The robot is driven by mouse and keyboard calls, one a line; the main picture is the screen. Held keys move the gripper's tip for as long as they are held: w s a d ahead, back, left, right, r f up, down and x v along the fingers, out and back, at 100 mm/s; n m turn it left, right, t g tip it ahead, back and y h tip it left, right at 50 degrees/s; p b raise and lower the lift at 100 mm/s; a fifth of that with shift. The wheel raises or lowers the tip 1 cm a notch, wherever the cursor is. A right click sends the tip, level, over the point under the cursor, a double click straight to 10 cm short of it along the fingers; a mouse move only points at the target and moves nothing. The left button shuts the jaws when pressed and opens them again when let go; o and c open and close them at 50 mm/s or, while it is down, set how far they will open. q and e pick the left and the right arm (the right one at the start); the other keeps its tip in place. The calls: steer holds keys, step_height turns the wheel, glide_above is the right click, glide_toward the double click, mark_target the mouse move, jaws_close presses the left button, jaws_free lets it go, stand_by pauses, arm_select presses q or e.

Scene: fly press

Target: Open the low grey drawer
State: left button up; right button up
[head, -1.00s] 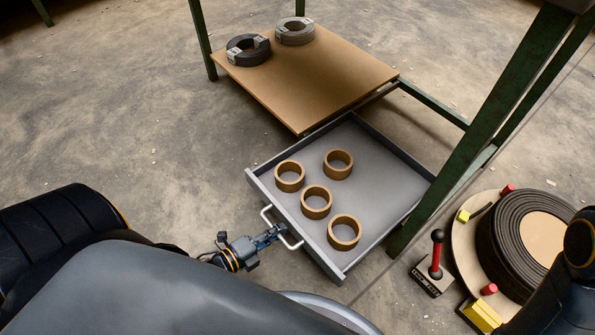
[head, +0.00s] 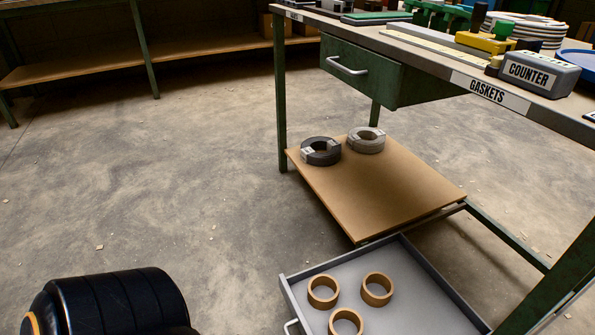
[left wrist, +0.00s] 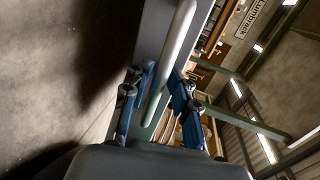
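The low grey drawer (head: 390,306) stands pulled out beneath the bench in the head view, its front near the bottom edge. Several tan rings sit in it, one (head: 323,291) near the left wall. Part of its pale handle (head: 291,327) shows at the bottom edge. In the left wrist view my left gripper (left wrist: 162,78) has its two blue fingers close on either side of the pale handle bar (left wrist: 178,42) and looks shut on it. My left gripper is out of the head view. My right gripper is in neither view.
A brown lower shelf (head: 375,190) holds a dark coil (head: 321,151) and a grey coil (head: 366,140). A green upper drawer (head: 362,72) is shut under the bench top (head: 440,62). A green bench leg (head: 281,100) stands behind.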

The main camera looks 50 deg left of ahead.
arm_select(q)
steer(key=shift+s+f, duration=0.1)
steer(key=shift+s, duration=0.05)
steer(key=shift+s+a, duration=0.15)
steer(key=shift+s, duration=0.15)
steer(key=v, duration=1.1)
